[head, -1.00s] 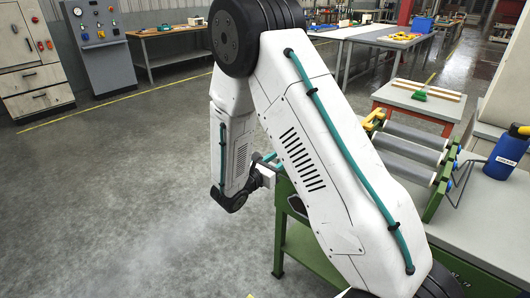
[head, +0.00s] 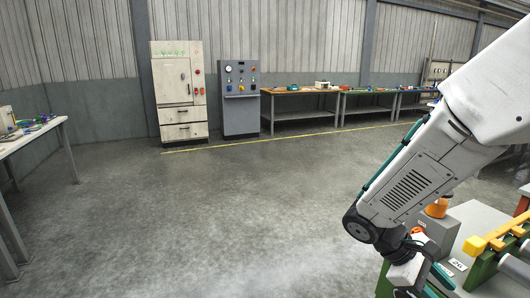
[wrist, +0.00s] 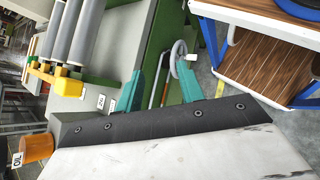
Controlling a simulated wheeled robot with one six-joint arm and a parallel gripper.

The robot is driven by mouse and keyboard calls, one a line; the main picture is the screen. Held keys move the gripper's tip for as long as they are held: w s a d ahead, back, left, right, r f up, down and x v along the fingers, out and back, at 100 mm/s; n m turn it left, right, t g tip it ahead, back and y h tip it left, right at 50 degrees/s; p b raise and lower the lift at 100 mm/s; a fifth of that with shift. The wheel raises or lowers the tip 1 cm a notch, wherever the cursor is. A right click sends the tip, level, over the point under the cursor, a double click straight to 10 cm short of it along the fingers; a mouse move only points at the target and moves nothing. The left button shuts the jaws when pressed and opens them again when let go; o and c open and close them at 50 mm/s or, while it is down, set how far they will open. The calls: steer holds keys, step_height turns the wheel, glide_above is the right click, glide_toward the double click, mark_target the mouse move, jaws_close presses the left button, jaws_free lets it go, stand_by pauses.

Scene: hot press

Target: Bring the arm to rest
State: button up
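My white arm (head: 415,180) comes in from the right edge of the head view and bends down at a dark joint. My gripper (head: 430,278) hangs at the bottom right beside the green bench, partly cut off by the frame edge. In the wrist view my gripper (wrist: 158,85) shows two teal fingers set apart with nothing between them. Green bench framing and a handwheel (wrist: 180,58) lie beyond the fingers.
The green bench (head: 480,220) carries rollers with a yellow-ended bar (head: 495,235) and an orange oil can (wrist: 38,148) close to my gripper. A blue-framed wooden cart (wrist: 260,55) stands beyond. A press cabinet (head: 178,90) is far off. Open floor (head: 220,220) fills the middle.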

steer(key=s+a+r+m+t+y, duration=0.6)
steer(key=s+a+r+y, duration=0.3)
steer(key=s+r, duration=0.2)
steer(key=shift+a+r+m+t, duration=0.15)
steer(key=shift+r+m+t, duration=0.25)
steer(key=shift+r+m, duration=0.2)
steer(key=shift+c, duration=0.2)
stand_by(0.4)
